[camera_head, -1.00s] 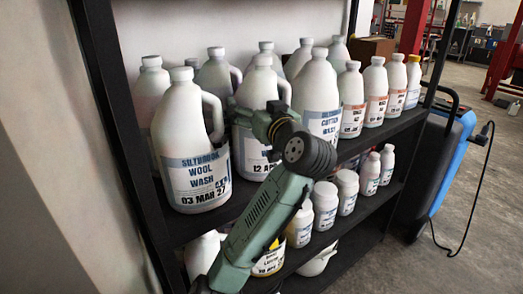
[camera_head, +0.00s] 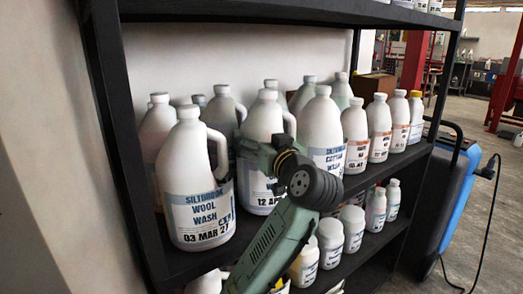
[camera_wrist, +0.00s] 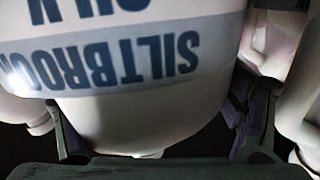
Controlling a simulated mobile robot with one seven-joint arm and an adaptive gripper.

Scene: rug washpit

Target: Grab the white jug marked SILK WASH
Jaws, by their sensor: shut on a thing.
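A white jug (camera_head: 262,125) with a handle stands upright in the front row of the upper shelf, between two similar jugs. Its label shows "12 AP" in the head view, with my gripper covering part of it. My gripper (camera_head: 258,150) is shut on this jug's body. In the wrist view the held jug (camera_wrist: 140,120) fills the middle, its label upside down with "SILTBROOK" and a cut-off line that looks like "SILK". The fingers of my gripper (camera_wrist: 165,137) lie on either side of it. I cannot tell whether its base touches the shelf.
A WOOL WASH jug (camera_head: 190,175) stands close left and a cotton wash jug (camera_head: 321,128) close right. More jugs stand behind. Smaller bottles (camera_head: 379,125) line the right. A black rack post (camera_head: 110,130) is at left, and a shelf is above.

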